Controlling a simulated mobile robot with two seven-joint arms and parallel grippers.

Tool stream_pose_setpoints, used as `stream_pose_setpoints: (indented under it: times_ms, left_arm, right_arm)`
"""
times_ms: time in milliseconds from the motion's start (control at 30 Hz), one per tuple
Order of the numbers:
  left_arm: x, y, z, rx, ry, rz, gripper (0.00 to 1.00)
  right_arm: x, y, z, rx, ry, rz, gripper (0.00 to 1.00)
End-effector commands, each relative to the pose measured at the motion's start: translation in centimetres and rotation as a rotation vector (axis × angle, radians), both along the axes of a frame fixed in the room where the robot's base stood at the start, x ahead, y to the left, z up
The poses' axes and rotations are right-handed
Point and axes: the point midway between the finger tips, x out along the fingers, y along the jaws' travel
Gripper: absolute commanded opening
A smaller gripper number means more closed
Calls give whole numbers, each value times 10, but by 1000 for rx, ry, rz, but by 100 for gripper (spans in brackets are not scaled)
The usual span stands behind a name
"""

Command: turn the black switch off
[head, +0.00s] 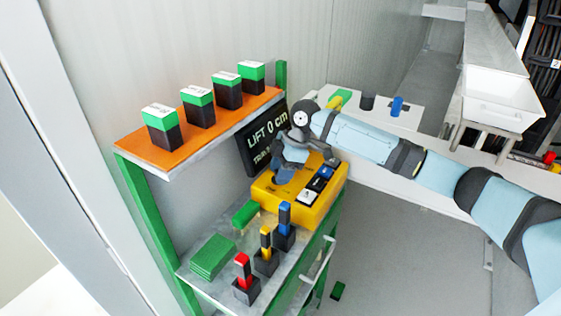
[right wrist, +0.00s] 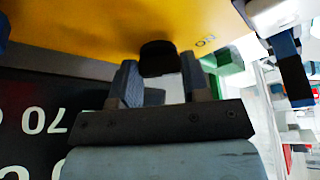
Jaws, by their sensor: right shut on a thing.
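The yellow control box (head: 262,194) sits on the lower shelf, and its face fills the top of the right wrist view (right wrist: 110,25). The black switch (right wrist: 158,57) is a round dark knob on that face, beside printed ON lettering (right wrist: 206,42). My right gripper (head: 284,174) reaches down to the box. In the right wrist view its fingers (right wrist: 159,70) stand on both sides of the knob and are shut on it. The gripper hides the knob in the head view. My left gripper is not in view.
White, black and blue rockers (head: 319,181) are on the box's right side. A dark LIFT display (head: 262,140) stands behind it. Red, yellow and blue levers (head: 265,243) and green blocks (head: 212,257) are in front. An orange shelf (head: 150,150) holds several green-black blocks.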

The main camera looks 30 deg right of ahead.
Motion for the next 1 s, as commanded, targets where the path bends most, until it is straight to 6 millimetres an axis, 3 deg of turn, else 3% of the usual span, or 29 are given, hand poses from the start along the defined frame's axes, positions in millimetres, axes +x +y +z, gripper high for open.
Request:
stream_pose_setpoints:
  times_ms: [33,100,400,700,1000]
  left_arm:
    - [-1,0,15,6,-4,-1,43]
    - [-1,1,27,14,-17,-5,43]
    - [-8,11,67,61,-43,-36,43]
    - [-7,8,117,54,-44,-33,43]
    - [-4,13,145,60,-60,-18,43]
  right_arm:
    - [-2,0,9,0,5,-36,19]
    - [-2,1,9,0,5,-98,19]
    - [-4,2,9,0,5,-383,19]
    - [-5,3,7,2,3,-641,19]
    - [-5,4,4,2,2,-811,19]
